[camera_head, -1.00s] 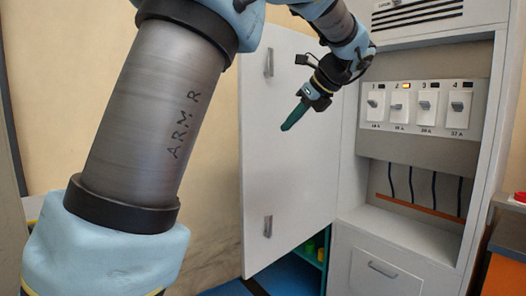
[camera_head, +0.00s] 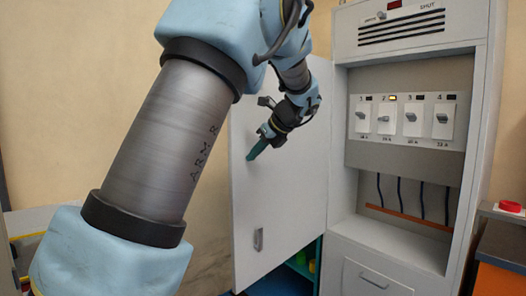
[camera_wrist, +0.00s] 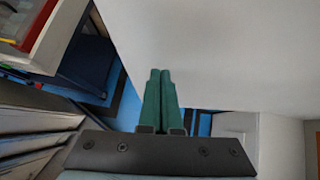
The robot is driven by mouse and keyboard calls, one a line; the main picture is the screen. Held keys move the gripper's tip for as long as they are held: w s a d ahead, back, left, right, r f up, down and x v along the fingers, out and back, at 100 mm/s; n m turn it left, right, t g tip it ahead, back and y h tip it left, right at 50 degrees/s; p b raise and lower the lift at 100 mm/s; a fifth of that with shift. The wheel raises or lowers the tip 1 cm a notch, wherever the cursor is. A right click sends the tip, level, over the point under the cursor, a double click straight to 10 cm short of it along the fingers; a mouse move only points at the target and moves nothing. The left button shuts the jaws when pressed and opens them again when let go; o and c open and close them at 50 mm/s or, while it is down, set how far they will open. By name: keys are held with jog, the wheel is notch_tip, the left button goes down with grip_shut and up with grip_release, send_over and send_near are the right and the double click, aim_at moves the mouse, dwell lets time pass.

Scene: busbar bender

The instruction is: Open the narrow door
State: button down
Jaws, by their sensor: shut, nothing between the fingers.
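The narrow door (camera_head: 285,205) is a tall white panel hinged on the left of a grey cabinet. It stands wide open, with a grey handle (camera_head: 258,239) low on its face. Its upper part is hidden behind my arm. My gripper (camera_head: 251,156) has dark green fingers, shut and empty, in front of the door face near its free left edge. In the wrist view the closed fingers (camera_wrist: 160,73) overlap the white door panel (camera_wrist: 220,50) and its edge. I cannot tell whether they touch it.
The open cabinet shows a row of numbered breaker switches (camera_head: 407,118), hanging cables and an orange bar (camera_head: 410,218). A drawer (camera_head: 375,282) is below. A red button (camera_head: 510,206) sits on a unit at right. The wrist view shows a blue floor.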

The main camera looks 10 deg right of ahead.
jog(key=shift+w+a, duration=0.15)
jog(key=shift+w, duration=0.1)
jog(key=w+a+m+h+p, duration=0.1)
jog(key=w+a+p, duration=0.2)
jog(key=w, duration=0.3)
jog(key=w+a+m+t+h+p, duration=0.1)
jog(key=w+a+m+p, duration=0.1)
jog(key=w+p, duration=0.3)
jog(key=w+a+m+h+p, duration=0.1)
jog(key=w+a+p, duration=0.2)
jog(key=w, duration=0.4)
jog(key=shift+w+a+p, duration=0.2)
jog(key=shift+a+p, duration=0.2)
jog(key=shift+a, duration=0.35)
jog(key=shift+s+d, duration=0.1)
jog(key=shift+s, duration=0.05)
